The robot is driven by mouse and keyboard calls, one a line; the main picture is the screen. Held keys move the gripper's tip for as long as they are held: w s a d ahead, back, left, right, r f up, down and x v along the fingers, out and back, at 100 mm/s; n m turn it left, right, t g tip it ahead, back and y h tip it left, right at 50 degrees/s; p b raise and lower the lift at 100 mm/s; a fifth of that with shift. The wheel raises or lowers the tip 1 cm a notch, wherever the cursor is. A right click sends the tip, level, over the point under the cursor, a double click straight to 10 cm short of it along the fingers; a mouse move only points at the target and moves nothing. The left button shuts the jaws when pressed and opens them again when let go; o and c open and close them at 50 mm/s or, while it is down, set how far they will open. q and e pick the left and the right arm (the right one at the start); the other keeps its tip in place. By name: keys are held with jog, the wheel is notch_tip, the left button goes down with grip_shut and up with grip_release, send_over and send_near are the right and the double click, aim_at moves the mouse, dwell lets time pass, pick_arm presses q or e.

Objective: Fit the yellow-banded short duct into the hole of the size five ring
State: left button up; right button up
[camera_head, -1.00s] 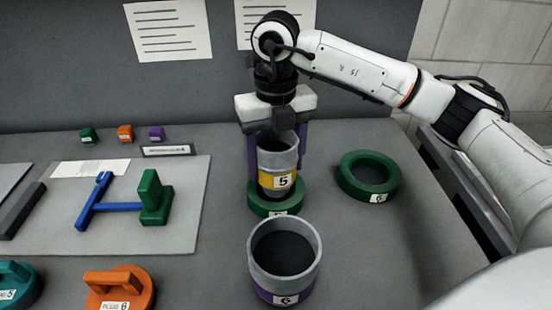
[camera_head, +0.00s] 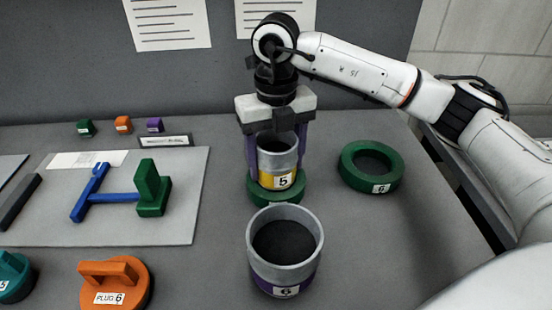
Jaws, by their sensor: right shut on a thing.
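The yellow-banded short duct (camera_head: 279,162), grey with a "5" label, stands upright between the purple fingers of my right gripper (camera_head: 277,166), which is shut on it. Its lower end is down in the hole of a green ring (camera_head: 263,196), and the yellow band sits close to the ring's top. The inside of the hole is hidden by the duct. The ring's front is partly hidden by another duct, and its label does not show. My left gripper is not in view.
A purple-banded duct (camera_head: 285,273) labelled 6 stands just in front. Another green ring (camera_head: 354,179), labelled 6, lies to the right. An orange plug (camera_head: 134,275) and a grey board (camera_head: 125,233) with blue (camera_head: 115,197) and green pieces are left.

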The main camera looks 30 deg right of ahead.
jog(key=o, duration=1.3)
jog(key=shift+w+r, duration=0.1)
jog(key=shift+r, duration=0.5)
notch_tip(320, 180, up, 8)
jog(key=shift+r, duration=0.6)
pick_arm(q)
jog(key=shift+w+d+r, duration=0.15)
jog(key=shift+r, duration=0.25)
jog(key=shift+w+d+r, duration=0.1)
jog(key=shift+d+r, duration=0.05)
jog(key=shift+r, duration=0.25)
